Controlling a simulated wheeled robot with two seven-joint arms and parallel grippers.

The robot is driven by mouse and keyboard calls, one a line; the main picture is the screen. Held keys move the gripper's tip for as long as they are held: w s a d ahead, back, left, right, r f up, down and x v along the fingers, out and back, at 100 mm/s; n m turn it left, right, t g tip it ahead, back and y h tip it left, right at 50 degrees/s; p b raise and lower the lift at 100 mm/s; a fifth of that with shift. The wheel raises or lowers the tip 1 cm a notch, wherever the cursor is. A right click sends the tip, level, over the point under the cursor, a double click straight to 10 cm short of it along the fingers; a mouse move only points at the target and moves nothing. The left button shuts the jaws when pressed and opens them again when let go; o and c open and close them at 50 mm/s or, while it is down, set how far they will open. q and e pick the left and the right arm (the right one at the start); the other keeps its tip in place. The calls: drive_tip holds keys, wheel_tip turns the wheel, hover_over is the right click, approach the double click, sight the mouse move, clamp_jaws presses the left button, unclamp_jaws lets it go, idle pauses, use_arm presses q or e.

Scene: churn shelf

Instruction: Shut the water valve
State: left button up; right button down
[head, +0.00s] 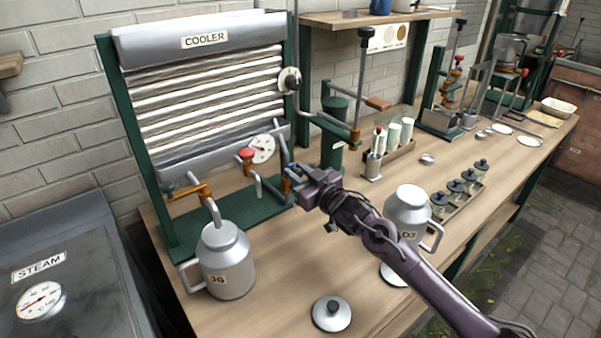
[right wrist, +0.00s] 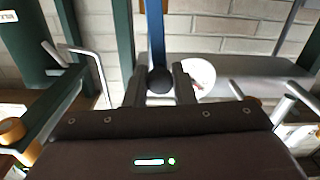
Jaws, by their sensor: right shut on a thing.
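The cooler (head: 205,90) stands upright at the left of the bench, with pipes at its foot. My right gripper (head: 296,180) is at the cooler's lower right corner, by a short blue part beside a vertical pipe with a copper-coloured fitting. In the right wrist view a blue lever (right wrist: 156,35) with a black ball end (right wrist: 159,80) sits between the fingers of my right gripper (right wrist: 160,88), which are shut on it. It appears to be the water valve's handle. The valve body is mostly hidden by my gripper. My left gripper is not in view.
A red knob (head: 247,154) and a round white dial (head: 262,149) are left of my gripper. A lid (head: 331,314) lies at the front. A green cylinder (head: 333,140) stands behind.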

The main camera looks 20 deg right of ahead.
use_arm(q)
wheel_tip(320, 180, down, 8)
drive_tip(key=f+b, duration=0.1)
drive_tip(key=b, duration=0.7)
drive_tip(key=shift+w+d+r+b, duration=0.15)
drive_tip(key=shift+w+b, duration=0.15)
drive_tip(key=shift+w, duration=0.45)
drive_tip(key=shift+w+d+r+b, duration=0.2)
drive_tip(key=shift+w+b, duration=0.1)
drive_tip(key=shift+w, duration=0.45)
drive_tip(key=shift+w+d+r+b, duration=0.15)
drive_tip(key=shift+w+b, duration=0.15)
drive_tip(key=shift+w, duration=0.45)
use_arm(e)
drive_tip(key=s+a+f+n, duration=0.2)
drive_tip(key=a+f+n, duration=0.4)
drive_tip(key=n, duration=1.1)
drive_tip(key=shift+s+a+f, duration=0.15)
drive_tip(key=shift+a+f, duration=0.1)
drive_tip(key=shift+f, duration=0.7)
drive_tip(key=c, duration=1.3)
unclamp_jaws()
drive_tip(key=shift+s, duration=0.1)
